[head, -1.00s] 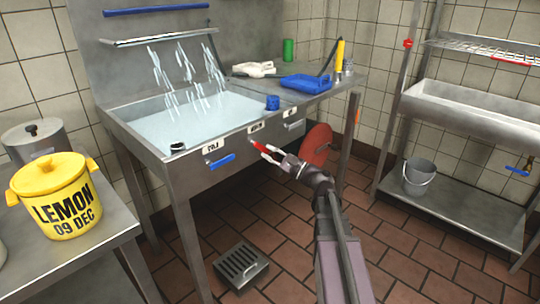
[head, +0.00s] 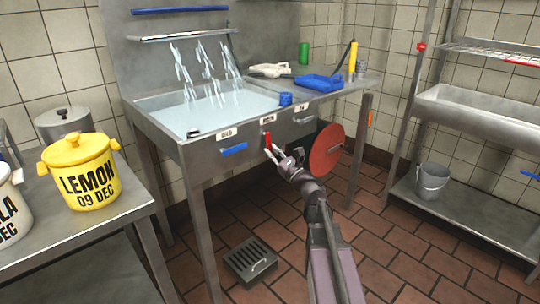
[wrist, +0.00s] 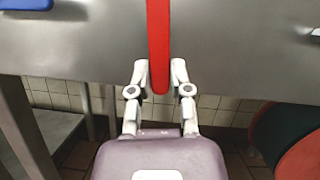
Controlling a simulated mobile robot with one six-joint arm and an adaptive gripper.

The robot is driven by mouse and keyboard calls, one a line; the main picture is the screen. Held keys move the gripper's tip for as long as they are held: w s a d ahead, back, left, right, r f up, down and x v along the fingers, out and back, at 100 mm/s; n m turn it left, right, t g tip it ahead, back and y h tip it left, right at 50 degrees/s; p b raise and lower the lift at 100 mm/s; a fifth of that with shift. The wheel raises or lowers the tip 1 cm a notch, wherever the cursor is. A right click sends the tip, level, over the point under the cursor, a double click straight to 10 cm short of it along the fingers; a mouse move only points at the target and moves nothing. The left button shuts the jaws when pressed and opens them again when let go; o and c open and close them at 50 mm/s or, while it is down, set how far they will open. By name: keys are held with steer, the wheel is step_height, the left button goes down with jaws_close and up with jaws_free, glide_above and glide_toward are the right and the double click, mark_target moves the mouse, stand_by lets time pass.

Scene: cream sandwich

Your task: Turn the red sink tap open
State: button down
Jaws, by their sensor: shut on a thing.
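The red tap handle (head: 268,140) is on the front panel of the steel sink (head: 160,150), under a small white label. It stands upright, and in the wrist view the red handle (wrist: 159,40) runs straight down from the top edge to between my fingers. My gripper (head: 274,153) is shut on its lower end; in the wrist view the two pale fingertips (wrist: 158,76) sit on either side of it. Several streams of water (head: 205,70) fall into the filled basin.
A blue handle (head: 234,150) lies level on the panel to the left. A red disc (head: 326,150) is right of my gripper, below the counter. A floor drain (head: 250,260) lies below. A yellow LEMON pot (head: 80,170) stands on the left table.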

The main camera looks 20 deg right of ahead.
steer(key=shift+s+a+m+t+h, duration=0.3)
steer(key=shift+a+m+h, duration=0.2)
steer(key=shift+m, duration=0.5)
steer(key=shift+f+m, duration=0.1)
steer(key=shift+m, duration=0.2)
steer(key=shift+s, duration=0.15)
steer(key=c, duration=0.6)
jaws_free()
steer(key=shift+d, duration=0.1)
steer(key=shift+o, duration=0.2)
